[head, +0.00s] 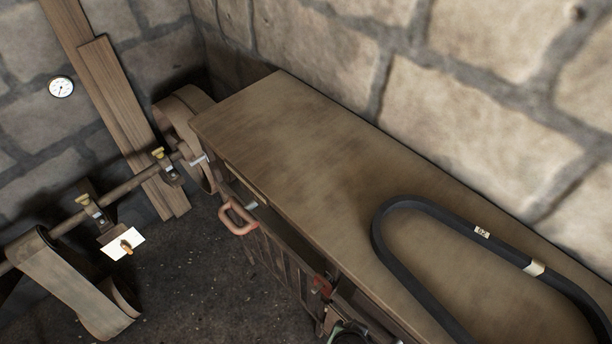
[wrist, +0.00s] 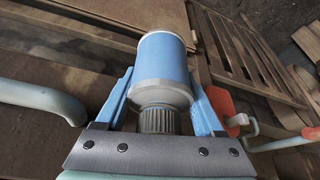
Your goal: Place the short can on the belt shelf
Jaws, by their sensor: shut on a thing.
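My gripper (wrist: 162,92) shows in the wrist view with its two blue fingers shut on a short can (wrist: 165,58). The can is blue with pale rims, and its ribbed dark grey end faces the gripper's palm. The can is held between the fingers, with wooden surfaces beyond it. In the head view, a long brown wooden top (head: 285,135) bears a black belt loop (head: 425,203) with small pale labels; it appears to be the belt shelf. I cannot make out the can or my gripper in the head view.
The far left part of the wooden top is bare. A stone wall (head: 475,110) runs behind it. An orange handle (head: 238,217) juts from its front. A shaft (head: 128,186) with wide belts and a white tag (head: 122,244) stands at left. Slatted wood (wrist: 245,60) shows in the wrist view.

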